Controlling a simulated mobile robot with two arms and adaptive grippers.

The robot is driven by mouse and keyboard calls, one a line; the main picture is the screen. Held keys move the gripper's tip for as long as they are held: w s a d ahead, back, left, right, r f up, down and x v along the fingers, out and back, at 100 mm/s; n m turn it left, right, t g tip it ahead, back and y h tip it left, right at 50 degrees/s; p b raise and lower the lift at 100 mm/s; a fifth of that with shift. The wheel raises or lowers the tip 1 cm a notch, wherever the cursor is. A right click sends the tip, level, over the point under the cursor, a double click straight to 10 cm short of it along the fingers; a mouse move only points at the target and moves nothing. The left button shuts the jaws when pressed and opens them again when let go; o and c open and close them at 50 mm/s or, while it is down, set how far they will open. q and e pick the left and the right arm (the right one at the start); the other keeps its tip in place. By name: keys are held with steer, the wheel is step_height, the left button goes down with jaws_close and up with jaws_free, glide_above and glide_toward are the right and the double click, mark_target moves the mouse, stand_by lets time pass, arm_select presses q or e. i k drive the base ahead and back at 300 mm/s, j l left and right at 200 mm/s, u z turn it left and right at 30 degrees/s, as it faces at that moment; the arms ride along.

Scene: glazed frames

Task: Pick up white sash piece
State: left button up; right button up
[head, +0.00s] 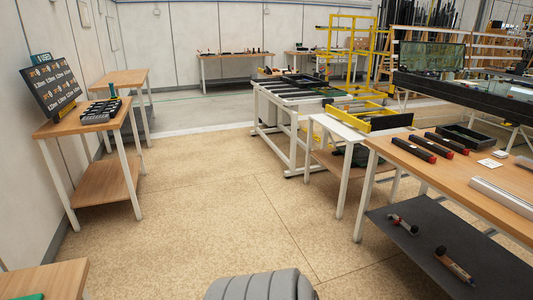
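A long white profile (505,196), which looks like the white sash piece, lies on the wooden bench (440,182) at the right of the head view. It runs out of the picture at the right edge, so its far end is hidden. Nothing is touching it from above. Neither of my grippers is in view.
Several dark bars with red ends (408,150) and a black tray (468,138) share the bench. Tools lie on its dark lower shelf (420,225). A roller table (285,110) stands at the back middle; wooden tables stand left. The middle floor (190,215) is clear.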

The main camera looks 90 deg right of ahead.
mark_target(524, 209)
steer(key=z, duration=4.6)
steer(key=i+j+z, duration=0.25)
steer(key=z, duration=0.2)
steer(key=i+j+z, duration=0.15)
steer(key=j+z, duration=0.3)
steer(key=i+j+z, duration=0.15)
steer(key=j+z, duration=0.3)
steer(key=l, duration=0.1)
